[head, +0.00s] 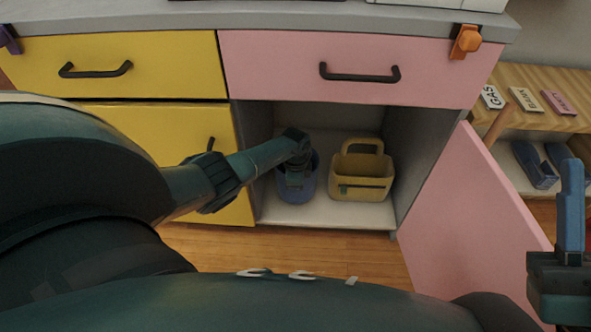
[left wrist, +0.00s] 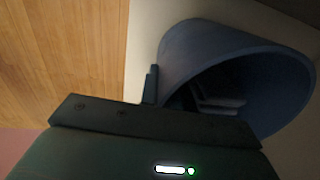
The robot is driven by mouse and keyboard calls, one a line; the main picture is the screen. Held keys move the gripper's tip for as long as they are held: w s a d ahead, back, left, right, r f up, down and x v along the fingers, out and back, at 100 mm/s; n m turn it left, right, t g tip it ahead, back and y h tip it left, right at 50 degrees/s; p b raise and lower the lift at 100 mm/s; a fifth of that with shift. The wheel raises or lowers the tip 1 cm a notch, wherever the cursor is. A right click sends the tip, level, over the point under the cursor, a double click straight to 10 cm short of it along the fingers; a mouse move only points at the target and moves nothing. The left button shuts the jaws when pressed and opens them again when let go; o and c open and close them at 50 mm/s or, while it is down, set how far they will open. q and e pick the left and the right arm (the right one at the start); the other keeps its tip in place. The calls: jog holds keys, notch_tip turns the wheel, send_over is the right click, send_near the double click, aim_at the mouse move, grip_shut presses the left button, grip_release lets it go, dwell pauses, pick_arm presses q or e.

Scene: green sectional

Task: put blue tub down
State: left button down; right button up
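The blue tub (head: 296,187) is at the left of the open lower cabinet and looks upright on its floor (head: 330,212); I cannot tell whether it touches. My left gripper (head: 297,172) reaches down into the cabinet over the tub and hides part of it. In the left wrist view, the tub (left wrist: 205,40) shows its round opening and dark inside. A finger of my left gripper (left wrist: 152,85) lies against its outer wall near the rim, and the gripper appears shut on that wall. The other finger is hard to see. My right gripper (head: 571,205) is at the right edge, away from the tub.
A yellow caddy (head: 360,184) with a handle stands to the right of the tub. The pink cabinet door (head: 470,215) is swung open on the right. Pink (head: 300,62) and yellow (head: 150,58) drawers are shut above. A low wooden shelf (head: 520,85) stands at the right.

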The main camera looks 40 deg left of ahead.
pick_arm(q)
jog(key=shift+f, duration=0.35)
jog(key=c, duration=1.6)
grip_release()
jog(key=shift+c, duration=0.2)
